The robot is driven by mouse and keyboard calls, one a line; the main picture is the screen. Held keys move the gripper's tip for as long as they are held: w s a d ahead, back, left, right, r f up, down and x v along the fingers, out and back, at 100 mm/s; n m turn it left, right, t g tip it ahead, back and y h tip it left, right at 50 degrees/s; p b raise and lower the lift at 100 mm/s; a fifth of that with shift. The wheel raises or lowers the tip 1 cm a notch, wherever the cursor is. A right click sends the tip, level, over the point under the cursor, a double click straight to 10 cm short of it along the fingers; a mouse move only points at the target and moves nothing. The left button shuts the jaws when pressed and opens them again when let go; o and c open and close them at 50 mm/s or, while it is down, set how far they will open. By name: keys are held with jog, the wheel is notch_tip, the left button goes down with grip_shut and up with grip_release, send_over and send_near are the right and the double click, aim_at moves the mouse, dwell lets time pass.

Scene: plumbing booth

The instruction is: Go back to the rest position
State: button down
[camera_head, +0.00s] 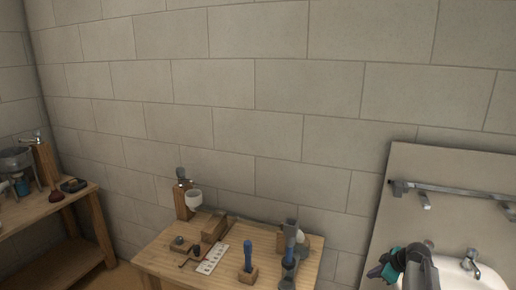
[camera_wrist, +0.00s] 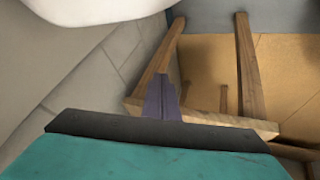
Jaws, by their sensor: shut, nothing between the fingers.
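My gripper (camera_head: 376,271) is at the lower right in the head view, with teal parts on its body. It is in front of the white sink (camera_head: 465,274), to the right of the wooden workbench. In the wrist view my gripper (camera_wrist: 160,82) shows as dark fingers closed together above the teal body, with nothing between them. The fingers point toward a wooden frame with legs (camera_wrist: 245,65). A white rounded surface, probably the sink (camera_wrist: 90,8), is at the top left of the wrist view.
The wooden workbench (camera_head: 160,263) carries a white cup-like part (camera_head: 194,199), a white plate with holes (camera_head: 212,257), a blue-handled tool (camera_head: 248,256) and other fittings. A second bench (camera_head: 55,207) stands at left. A panel with a metal rail (camera_head: 455,190) and a tap (camera_head: 471,262) is at right.

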jog(key=s+a+f+g+b, duration=0.1)
jog(key=s+a+f+g, duration=0.1)
jog(key=s+a+f, duration=0.5)
jog(key=s+a+f+g+y+b, duration=0.1)
jog(key=s+a+f+g, duration=0.15)
jog(key=a+f, duration=0.8)
jog(key=s+a+f+g+b, duration=0.2)
jog(key=s+a+f, duration=0.4)
jog(key=a+f, duration=0.3)
jog(key=s+a+f+m+g+h+b, duration=0.1)
jog(key=s+a+f+g, duration=0.15)
jog(key=s+f, duration=0.6)
jog(key=s+a+f+m+g+h+b, duration=0.1)
jog(key=s+a+f+m+g, duration=0.2)
jog(key=s, duration=1.1)
jog(key=shift+s+d+r+m+h, duration=0.1)
jog(key=shift+s+d+m+h, duration=0.15)
jog(key=shift+s+d+m, duration=0.5)
jog(key=shift+s+d+m+h, duration=0.2)
jog(key=shift+s+d+m, duration=0.15)
jog(key=shift+s+m, duration=0.75)
jog(key=shift+s+d+r+m+h, duration=0.1)
jog(key=shift+s+d+m+h, duration=0.15)
jog(key=shift+s+d+m, duration=0.65)
jog(key=shift+w+a+m, duration=0.25)
jog(key=shift+w+a, duration=0.05)
jog(key=shift+a, duration=0.05)
